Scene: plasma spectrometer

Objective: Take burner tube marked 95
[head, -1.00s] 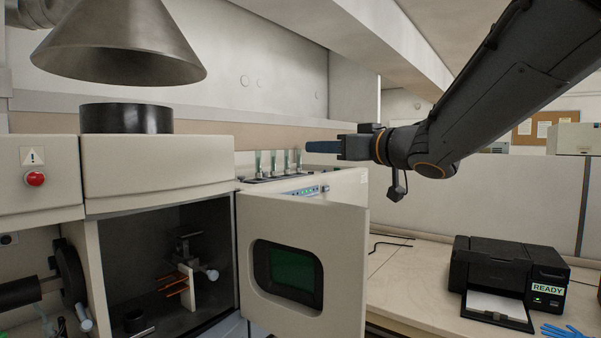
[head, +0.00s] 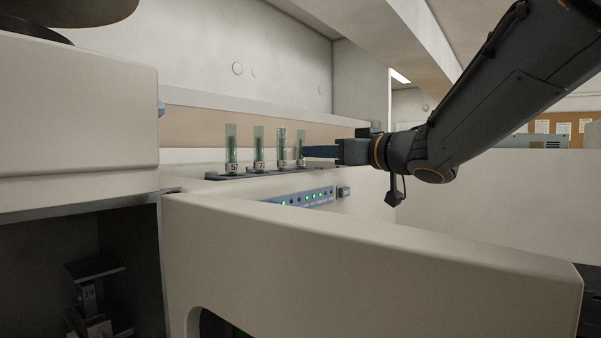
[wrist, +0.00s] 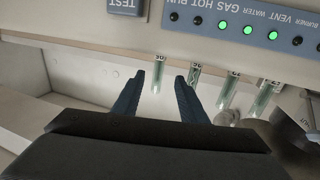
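Several clear greenish burner tubes stand upright in a dark rack (head: 250,172) on top of the cream instrument. The rightmost tube (head: 301,145) is nearest my gripper (head: 308,152); it also shows in the wrist view (wrist: 157,76), upside down, between and beyond the fingertips. My gripper (wrist: 161,75) is open and empty, its blue fingers pointing left in the head view. The neighbouring tube (wrist: 194,76) is just outside one finger. The tubes bear small number labels. The leftmost (head: 231,145) and second (head: 258,145) have partly readable ones; I cannot make out 95 surely.
An open cream door (head: 370,270) spans the foreground below the rack. A status panel (head: 305,197) with green lights is on the instrument's front under the tubes. The dark chamber at lower left holds a part marked 29 (head: 88,295). Space above the tubes is clear.

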